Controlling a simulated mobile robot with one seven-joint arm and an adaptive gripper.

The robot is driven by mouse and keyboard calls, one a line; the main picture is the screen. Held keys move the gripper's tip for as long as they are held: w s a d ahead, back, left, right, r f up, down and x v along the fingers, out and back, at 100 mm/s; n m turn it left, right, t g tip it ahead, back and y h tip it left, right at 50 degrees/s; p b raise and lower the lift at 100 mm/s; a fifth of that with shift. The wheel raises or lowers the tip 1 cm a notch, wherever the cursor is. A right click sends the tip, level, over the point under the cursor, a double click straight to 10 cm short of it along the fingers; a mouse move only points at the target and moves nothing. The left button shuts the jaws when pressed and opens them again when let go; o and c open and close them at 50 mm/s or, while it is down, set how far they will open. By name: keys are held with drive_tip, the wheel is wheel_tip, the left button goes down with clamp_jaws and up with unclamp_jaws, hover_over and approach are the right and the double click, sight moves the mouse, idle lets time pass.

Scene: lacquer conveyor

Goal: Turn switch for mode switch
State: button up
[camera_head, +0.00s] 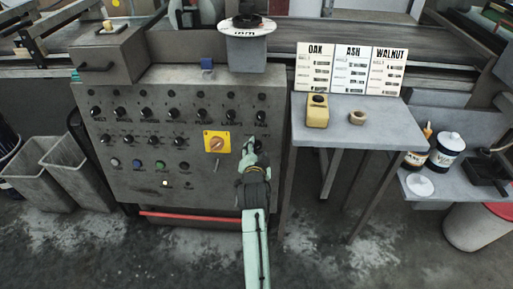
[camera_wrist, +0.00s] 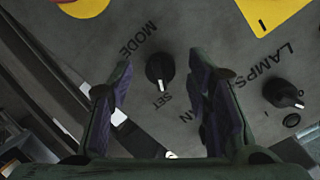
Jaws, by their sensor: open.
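The mode switch (camera_wrist: 160,68) is a round black knob with a white pointer line, beside the word MODE on the grey panel. Its pointer faces down in the wrist view, toward the word SET. Another label, ending in N, is partly hidden by my right finger. My gripper (camera_wrist: 158,78) is open, with one finger on each side of the knob and visible gaps between. It looks empty; its exact distance from the panel is hard to tell. In the head view my gripper (camera_head: 254,147) is in front of the panel's right part and hides the mode switch.
The control panel (camera_head: 130,185) carries rows of black knobs and a yellow-plated rotary switch (camera_head: 216,142) left of my gripper. A LAMPS knob (camera_wrist: 283,93) is close on the right in the wrist view. A side table (camera_head: 375,130) stands right of the panel.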

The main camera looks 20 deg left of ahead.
drive_tip(key=shift+w+a+f, duration=0.1)
drive_tip(key=shift+w+a, duration=0.05)
drive_tip(key=shift+w, duration=0.25)
clamp_jaws()
idle(0.4)
